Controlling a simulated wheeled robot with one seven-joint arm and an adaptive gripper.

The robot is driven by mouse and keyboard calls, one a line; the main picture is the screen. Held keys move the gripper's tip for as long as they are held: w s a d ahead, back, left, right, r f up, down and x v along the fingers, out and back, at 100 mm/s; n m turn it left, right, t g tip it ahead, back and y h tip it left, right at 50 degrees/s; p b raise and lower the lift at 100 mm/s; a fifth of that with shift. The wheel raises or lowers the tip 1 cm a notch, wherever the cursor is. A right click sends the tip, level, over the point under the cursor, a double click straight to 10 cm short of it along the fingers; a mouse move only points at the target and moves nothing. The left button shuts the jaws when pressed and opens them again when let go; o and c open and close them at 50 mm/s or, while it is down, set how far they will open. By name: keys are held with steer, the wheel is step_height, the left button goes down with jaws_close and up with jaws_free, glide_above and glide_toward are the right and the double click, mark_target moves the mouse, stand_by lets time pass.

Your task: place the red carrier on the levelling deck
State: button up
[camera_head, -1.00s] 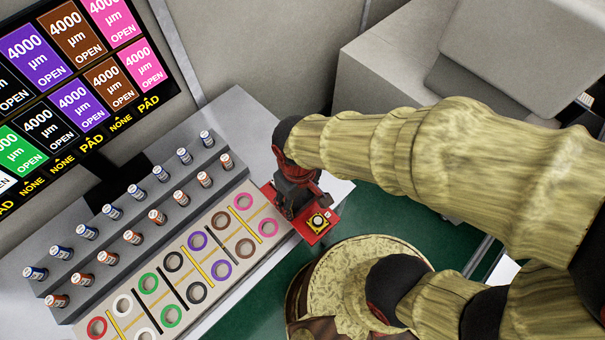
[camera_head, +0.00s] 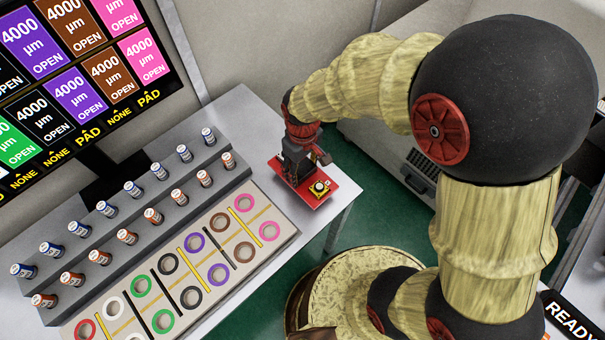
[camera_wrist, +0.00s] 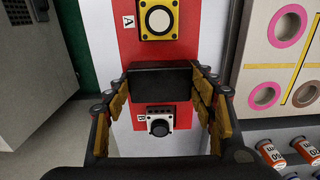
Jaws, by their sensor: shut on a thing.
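The red carrier (camera_head: 318,194) is a flat red plate with a yellow-framed round part near its front end. In the wrist view the red carrier (camera_wrist: 193,38) shows the letters A and B and a black block at its middle. My gripper (camera_head: 297,172) is shut on that block; in the wrist view my gripper (camera_wrist: 163,88) has a finger on each side of it. The carrier is over the right end of the pale table, just right of the beige board with coloured rings (camera_head: 258,218), which seems to be the levelling deck. Its height above the table cannot be told.
A grey stepped rack (camera_head: 128,233) with several small blue and orange cylinders stands left of the ring board. A screen (camera_head: 75,75) with coloured tiles stands behind it. A grey machine (camera_head: 385,155) is at right. The table's right edge (camera_head: 338,225) is close to the carrier.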

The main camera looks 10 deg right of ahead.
mark_target(303, 174)
steer(key=shift+w+d+f+b, duration=0.1)
steer(key=shift+w+f+b, duration=0.1)
steer(key=shift+f, duration=0.45)
steer(key=shift+w+a+f+b, duration=0.1)
steer(key=shift+f+b, duration=0.15)
steer(key=shift+f, duration=0.4)
steer(key=shift+w+d+f+b, duration=0.1)
steer(key=shift+f+b, duration=0.1)
steer(key=shift+f, duration=0.45)
steer(key=shift+f, duration=0.2)
steer(key=o, duration=1.8)
steer(key=shift+c, duration=0.2)
steer(key=shift+o, duration=0.2)
steer(key=shift+r, duration=0.1)
step_height(303, 174, up, 12)
steer(key=p, duration=0.3)
steer(key=shift+r+p, duration=0.25)
steer(key=shift+p, duration=0.05)
steer(key=s+d+r+m+t, duration=0.2)
steer(key=s+d+r, duration=0.4)
steer(key=r, duration=0.3)
steer(key=s+d+r+m+t, duration=0.3)
steer(key=s+d+r, duration=0.3)
steer(key=r, duration=0.4)
steer(key=shift+s+m+t, duration=0.2)
steer(key=shift+m+t, duration=0.1)
steer(key=shift+m, duration=0.6)
